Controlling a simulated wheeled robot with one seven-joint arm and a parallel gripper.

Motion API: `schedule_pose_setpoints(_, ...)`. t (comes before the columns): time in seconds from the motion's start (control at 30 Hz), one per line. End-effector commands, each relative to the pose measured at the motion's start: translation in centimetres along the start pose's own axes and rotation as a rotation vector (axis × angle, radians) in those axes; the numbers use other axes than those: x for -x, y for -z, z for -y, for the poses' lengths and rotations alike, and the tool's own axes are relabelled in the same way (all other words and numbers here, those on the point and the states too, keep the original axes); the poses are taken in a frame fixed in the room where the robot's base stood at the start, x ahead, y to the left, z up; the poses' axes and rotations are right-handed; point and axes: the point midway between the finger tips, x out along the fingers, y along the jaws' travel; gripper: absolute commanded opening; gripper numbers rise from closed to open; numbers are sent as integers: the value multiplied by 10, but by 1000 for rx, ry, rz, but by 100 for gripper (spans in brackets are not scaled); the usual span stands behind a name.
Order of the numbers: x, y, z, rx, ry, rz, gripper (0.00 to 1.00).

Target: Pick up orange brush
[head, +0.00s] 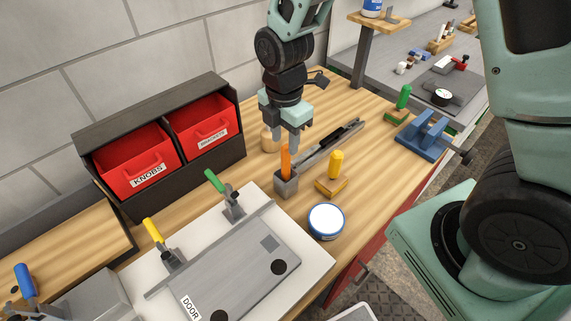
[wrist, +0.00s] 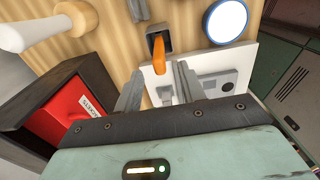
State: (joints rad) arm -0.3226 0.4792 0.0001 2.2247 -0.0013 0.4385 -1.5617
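The orange brush (head: 285,160) stands upright in a small grey square holder (head: 286,184) on the wooden bench. Only its orange handle shows; its lower end is hidden in the holder. My gripper (head: 286,146) is above and around the handle's top in the head view, pointing down. In the wrist view the orange brush (wrist: 159,55) shows between and slightly beyond the two fingers of my gripper (wrist: 156,82). The fingers are apart, with gaps on both sides of the handle, and hold nothing.
A yellow-handled brush (head: 335,165), a white round tub (head: 326,221) and a dark metal tool (head: 332,144) stand close to the holder. Red bins (head: 137,162) are at the left. A white board with a grey door panel (head: 230,268) lies in front.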

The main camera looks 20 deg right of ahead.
Motion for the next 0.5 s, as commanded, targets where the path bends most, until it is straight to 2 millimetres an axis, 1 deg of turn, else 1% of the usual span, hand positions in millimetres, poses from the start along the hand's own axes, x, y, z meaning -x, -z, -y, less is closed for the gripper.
schedule_pose_setpoints(0.03, -7, 0, 1, 1, 5, 1, 40)
schedule_pose_setpoints(0.13, -19, 0, 1, 0, 3, -1, 40)
schedule_pose_setpoints(0.37, -30, 0, 0, -1, 0, 0, 40)
schedule_pose_setpoints(0.5, -42, -2, 1, -1, 5, 0, 40)
